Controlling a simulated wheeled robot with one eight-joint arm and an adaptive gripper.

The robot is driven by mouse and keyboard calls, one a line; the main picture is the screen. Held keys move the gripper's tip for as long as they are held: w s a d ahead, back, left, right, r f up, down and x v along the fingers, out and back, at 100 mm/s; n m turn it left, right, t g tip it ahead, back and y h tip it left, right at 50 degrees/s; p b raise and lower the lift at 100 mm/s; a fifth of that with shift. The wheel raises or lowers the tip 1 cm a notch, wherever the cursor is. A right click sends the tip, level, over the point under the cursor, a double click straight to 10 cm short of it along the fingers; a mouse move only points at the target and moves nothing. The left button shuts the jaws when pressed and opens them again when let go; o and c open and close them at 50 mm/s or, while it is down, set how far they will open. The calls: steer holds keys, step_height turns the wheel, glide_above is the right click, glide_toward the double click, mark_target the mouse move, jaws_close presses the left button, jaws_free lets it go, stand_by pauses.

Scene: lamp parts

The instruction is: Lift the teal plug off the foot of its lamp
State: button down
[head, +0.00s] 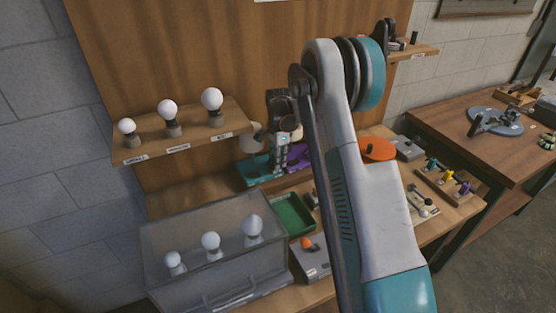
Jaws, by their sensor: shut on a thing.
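My gripper (279,165) points down at the teal lamp foot (255,172), near its right side. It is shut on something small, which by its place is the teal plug. The plug is hidden by the fingers, so I cannot tell whether it still touches the foot. A pale lampshade (251,138) stands above the teal foot. A purple lamp foot (298,159) is just right of my gripper, partly behind my arm.
A shelf (195,137) with three bulbs is at the left. A clear lidded box (190,272) with bulbs stands in front. A green tray (293,214) lies near the gripper. An orange disc (377,149) and a rack of coloured pegs (447,186) are at the right.

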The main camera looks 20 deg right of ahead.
steer(key=shift+r, duration=0.6)
stand_by(0.5)
steer(key=shift+r+p, duration=1.3)
steer(key=shift+r, duration=1.15)
